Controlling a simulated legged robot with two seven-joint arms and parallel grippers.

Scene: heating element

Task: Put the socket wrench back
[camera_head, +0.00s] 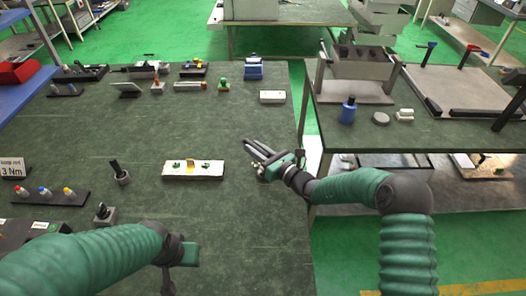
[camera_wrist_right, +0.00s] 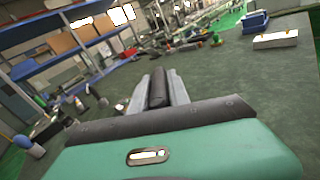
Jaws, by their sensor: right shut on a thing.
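My right gripper (camera_head: 262,154) is above the dark green table, to the right of the white plate. In the right wrist view, its two grey fingers (camera_wrist_right: 158,95) are shut on a dark, rounded bar (camera_wrist_right: 158,82), which looks like the socket wrench. Its far end and lower side are hidden. Two small grey holders stand left of the white plate, one with a dark upright handle (camera_head: 117,168) and one nearer with a dark knob (camera_head: 103,212). My left arm comes in at the lower left; its gripper (camera_head: 170,280) shows only in part, with the fingers unclear.
The white plate (camera_head: 212,171) with small fittings lies mid-table. A rack (camera_head: 50,197) with coloured caps and a torque sign (camera_head: 12,168) are at the left. Several tools line the back. A blue bottle (camera_head: 347,110) stands on the right table. The front right of the main table is clear.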

